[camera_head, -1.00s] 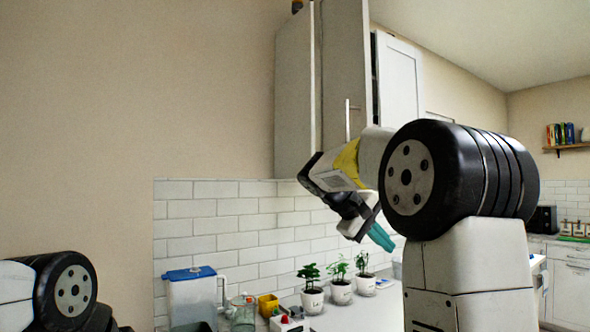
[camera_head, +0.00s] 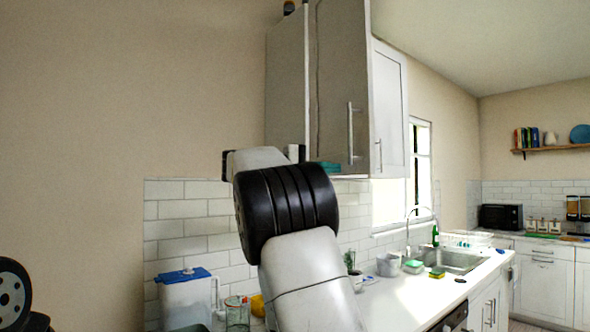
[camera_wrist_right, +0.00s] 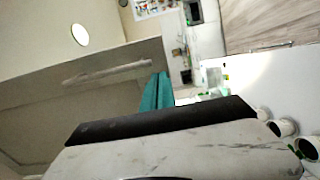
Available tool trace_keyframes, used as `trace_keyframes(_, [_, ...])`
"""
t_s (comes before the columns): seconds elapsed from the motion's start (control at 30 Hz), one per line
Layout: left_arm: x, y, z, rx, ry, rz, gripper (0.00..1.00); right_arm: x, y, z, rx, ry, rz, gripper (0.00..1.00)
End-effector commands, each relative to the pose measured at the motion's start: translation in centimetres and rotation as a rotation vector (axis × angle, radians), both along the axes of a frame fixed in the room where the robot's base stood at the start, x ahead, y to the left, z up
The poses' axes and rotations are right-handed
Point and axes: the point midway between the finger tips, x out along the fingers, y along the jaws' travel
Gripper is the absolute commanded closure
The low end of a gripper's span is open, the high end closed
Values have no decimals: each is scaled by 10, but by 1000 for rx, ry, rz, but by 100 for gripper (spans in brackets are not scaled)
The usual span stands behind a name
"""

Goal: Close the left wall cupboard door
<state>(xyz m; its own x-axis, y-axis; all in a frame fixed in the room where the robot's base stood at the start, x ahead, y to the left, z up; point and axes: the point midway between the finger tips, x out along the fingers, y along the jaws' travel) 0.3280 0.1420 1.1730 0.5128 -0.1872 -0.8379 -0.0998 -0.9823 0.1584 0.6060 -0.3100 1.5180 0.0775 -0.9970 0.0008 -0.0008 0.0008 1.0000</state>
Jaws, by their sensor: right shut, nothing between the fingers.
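The wall cupboard (camera_head: 287,95) hangs on the wall, its side panel facing me. Its left door (camera_head: 335,80) is grey in shadow, with a vertical bar handle (camera_head: 351,133). The door's right edge appears to stand out in front of the right door (camera_head: 390,110); how far it is ajar is hard to tell. My right gripper (camera_head: 330,167) shows as a teal sliver by the door's lower edge, mostly hidden behind my arm. In the right wrist view its teal fingers (camera_wrist_right: 155,92) are shut and empty, close to the door's face and the handle (camera_wrist_right: 108,73). Contact is unclear. My left gripper is out of view.
Below are a counter (camera_head: 395,300) with a blue-lidded container (camera_head: 187,295), a glass jar (camera_head: 238,313), a white pot (camera_head: 388,264) and a sink (camera_head: 452,260). White plant pots (camera_wrist_right: 283,127) show in the wrist view. My right arm hides part of the counter.

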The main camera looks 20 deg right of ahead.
Motion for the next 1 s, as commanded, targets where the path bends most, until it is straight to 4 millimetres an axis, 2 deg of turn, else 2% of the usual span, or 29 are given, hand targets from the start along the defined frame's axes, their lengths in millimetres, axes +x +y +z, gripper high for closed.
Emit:
trace_keyframes(0.1, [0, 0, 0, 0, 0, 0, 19, 1, -24, 0, 1, 0, -3, 100])
trace_keyframes(0.3, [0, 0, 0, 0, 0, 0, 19, 4, -46, -1, 1, 1, 0, 100])
trace_keyframes(0.83, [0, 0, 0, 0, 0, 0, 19, 4, -54, 0, 1, 1, 4, 100])
trace_keyframes(1.0, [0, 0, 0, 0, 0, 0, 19, 3, -66, 0, 3, 1, 36, 100])
